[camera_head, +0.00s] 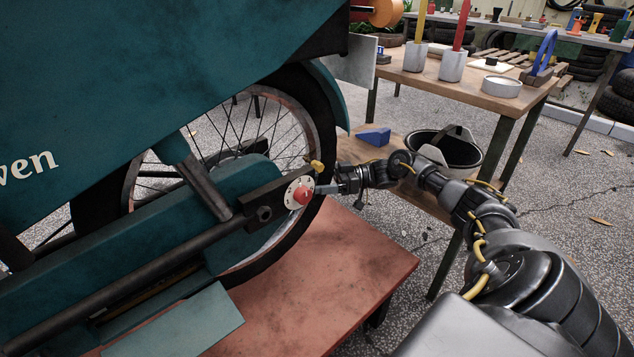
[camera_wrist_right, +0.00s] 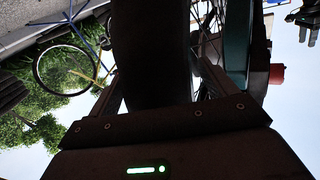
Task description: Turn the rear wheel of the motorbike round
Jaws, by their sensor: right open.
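The teal motorbike (camera_head: 150,80) fills the left of the head view, and its spoked rear wheel (camera_head: 325,125) stands behind a dark bar and teal side parts. My right gripper (camera_head: 328,188) is at the wheel's right edge, beside a red knob on a pale disc (camera_head: 299,193). In the right wrist view the dark tyre (camera_wrist_right: 152,50) runs between the two fingers of the right gripper (camera_wrist_right: 162,88). The fingers are open, one on each side of the tyre; contact is too dark to tell. My left gripper is not identifiable in either view.
The wheel stands over a red platform (camera_head: 340,265). To the right is a wooden bench (camera_head: 490,90) with metal cups and a white-topped tin; a lower shelf holds a black bucket (camera_head: 450,150) and a blue wedge (camera_head: 374,137). Speckled floor (camera_head: 570,220) lies open at the right.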

